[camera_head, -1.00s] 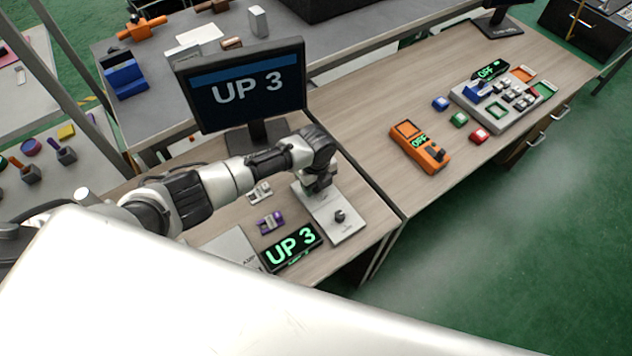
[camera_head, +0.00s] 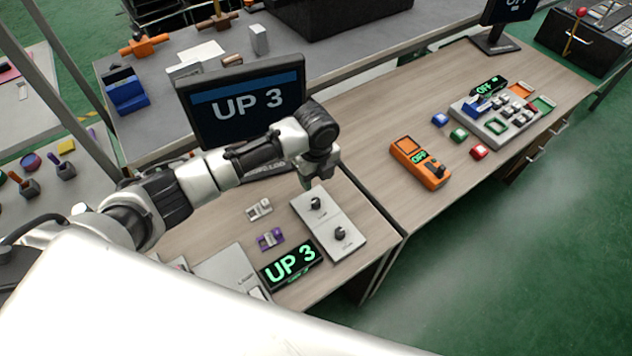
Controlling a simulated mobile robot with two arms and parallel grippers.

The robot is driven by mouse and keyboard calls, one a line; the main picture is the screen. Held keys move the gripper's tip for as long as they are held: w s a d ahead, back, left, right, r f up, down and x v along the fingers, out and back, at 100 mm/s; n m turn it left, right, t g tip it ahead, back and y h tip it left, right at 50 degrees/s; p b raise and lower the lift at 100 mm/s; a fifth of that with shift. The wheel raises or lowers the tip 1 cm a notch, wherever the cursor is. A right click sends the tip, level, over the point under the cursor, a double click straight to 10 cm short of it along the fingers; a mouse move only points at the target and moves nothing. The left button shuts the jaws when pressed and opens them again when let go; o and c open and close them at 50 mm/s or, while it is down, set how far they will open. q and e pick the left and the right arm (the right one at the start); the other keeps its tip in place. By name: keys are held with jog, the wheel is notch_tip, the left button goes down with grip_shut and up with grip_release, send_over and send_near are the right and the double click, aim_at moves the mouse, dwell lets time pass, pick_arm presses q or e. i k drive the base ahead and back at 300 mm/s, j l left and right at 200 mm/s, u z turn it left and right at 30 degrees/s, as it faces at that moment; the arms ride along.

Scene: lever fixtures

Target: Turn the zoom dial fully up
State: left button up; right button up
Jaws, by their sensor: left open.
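A light panel (camera_head: 328,222) on the wooden desk carries two dark dials, a far one (camera_head: 315,204) and a near one (camera_head: 340,234). Their labels are too small to read, so I cannot tell which is the zoom dial. My left gripper (camera_head: 308,184) points down just beyond the far dial and appears raised above it. It is open and holds nothing; its fingertips are small in the picture. A black display (camera_head: 291,264) beside the panel reads "UP 3" in green. The monitor (camera_head: 243,100) also reads "UP 3". My right gripper is not in view.
A purple-based switch (camera_head: 270,239) and a pale switch (camera_head: 259,209) sit left of the panel.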

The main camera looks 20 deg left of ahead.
aim_at(340, 232)
jog(key=k, duration=1.5)
